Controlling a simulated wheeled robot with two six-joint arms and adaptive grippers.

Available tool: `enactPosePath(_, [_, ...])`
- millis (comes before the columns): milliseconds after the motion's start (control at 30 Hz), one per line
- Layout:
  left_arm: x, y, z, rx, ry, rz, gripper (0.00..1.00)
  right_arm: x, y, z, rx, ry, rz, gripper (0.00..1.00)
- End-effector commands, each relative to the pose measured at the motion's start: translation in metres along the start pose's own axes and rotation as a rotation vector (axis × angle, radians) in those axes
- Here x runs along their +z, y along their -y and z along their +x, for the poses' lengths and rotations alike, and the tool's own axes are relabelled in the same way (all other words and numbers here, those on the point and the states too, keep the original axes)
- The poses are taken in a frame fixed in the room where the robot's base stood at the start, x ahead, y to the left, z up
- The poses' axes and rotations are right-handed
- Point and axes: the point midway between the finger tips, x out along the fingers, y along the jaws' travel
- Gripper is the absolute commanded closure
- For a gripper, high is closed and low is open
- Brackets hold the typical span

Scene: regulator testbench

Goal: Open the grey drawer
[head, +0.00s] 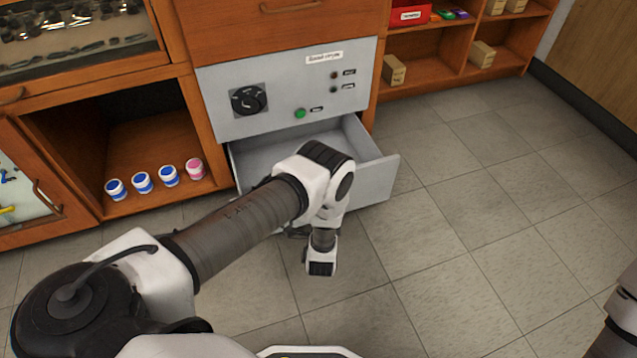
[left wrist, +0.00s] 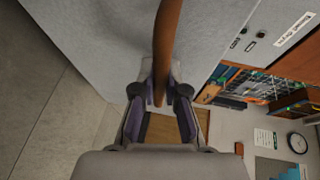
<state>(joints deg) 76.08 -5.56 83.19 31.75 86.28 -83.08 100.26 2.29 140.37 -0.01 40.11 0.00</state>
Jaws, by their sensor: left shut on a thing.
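The grey drawer (head: 376,180) is pulled out from the grey panel, with its empty-looking inside showing in the head view. My left arm reaches across the drawer front and hides much of it. In the left wrist view, my left gripper (left wrist: 160,95) is shut on a brown bar handle (left wrist: 168,45), which runs between its two fingers beside the grey drawer front (left wrist: 95,35). In the head view, the handle and the fingertips are mostly hidden behind my arm. My right gripper is outside both views.
The grey panel (head: 225,115) above the drawer has a black dial (head: 248,99) and a green button (head: 299,113). Several jars stand in the open shelf at left, one a pink-lidded jar (head: 195,168). Tiled floor (head: 480,250) is clear at right.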

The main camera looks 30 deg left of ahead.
Motion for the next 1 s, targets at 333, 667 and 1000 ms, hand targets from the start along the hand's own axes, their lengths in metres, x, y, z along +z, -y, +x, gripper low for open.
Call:
enactPosePath(333, [-0.004,-0.003,-0.010,-0.001,0.000,-0.001,1.00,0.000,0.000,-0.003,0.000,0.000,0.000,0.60])
enactPosePath(667, [-0.004,-0.002,-0.009,-0.001,0.000,-0.001,0.62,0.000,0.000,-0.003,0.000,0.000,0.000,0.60])
enactPosePath(1000, [-0.005,-0.003,-0.023,0.002,0.000,0.000,0.62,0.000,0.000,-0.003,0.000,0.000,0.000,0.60])
